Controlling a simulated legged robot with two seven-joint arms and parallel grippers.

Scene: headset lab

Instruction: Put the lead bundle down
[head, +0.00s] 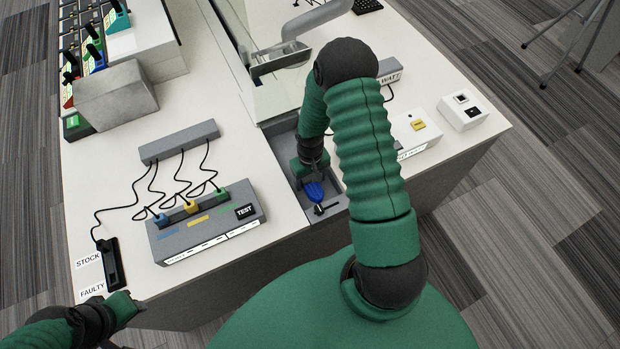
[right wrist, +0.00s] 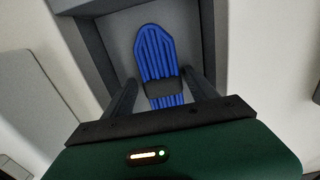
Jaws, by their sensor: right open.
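The lead bundle (head: 315,190) is blue with a dark band, and it lies in a grey recessed tray (head: 338,206) at the table's front edge. In the right wrist view the bundle (right wrist: 156,52) shows between the two dark fingers of my right gripper (right wrist: 161,88). That gripper is open, with a finger on either side of the bundle; I cannot tell whether either finger touches it. In the head view my right gripper (head: 309,170) is over the tray and partly hides the bundle. My left gripper (head: 122,306) is at the lower left, by the FAULTY label, and its jaws are unclear.
A grey TEST box (head: 175,247) with coloured plugs and black cables stands left of the tray. A grey bar (head: 178,141) lies behind it. A black holder (head: 111,264) is by the STOCK label. A white box (head: 463,112) stands at right.

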